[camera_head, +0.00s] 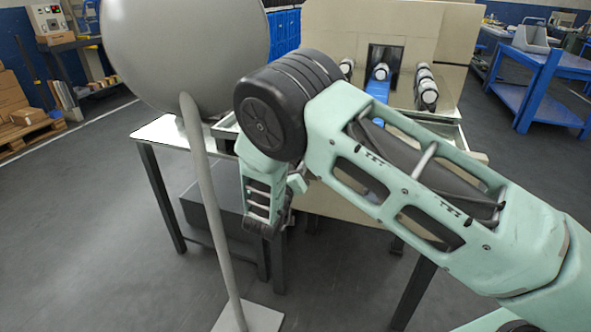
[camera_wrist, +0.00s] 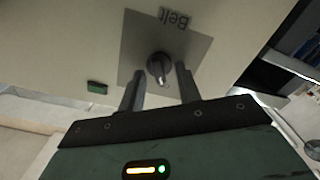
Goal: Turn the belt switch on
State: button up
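The belt switch (camera_wrist: 160,69) is a dark rotary knob on a grey square plate (camera_wrist: 194,51) labelled "Belt", seen in the wrist view. The plate is on a beige panel (camera_wrist: 75,35). My gripper (camera_wrist: 157,84) is in front of the plate, with its two dark fingers apart. The knob shows between the fingertips. Whether either finger touches the knob I cannot tell. In the head view my arm covers the switch, and my gripper's fingers are largely hidden behind the arm.
A small green element (camera_wrist: 97,87) is left of the plate. A blue cart (camera_head: 545,85) stands at right.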

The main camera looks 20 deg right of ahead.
jog(key=shift+w, duration=0.1)
grip_shut()
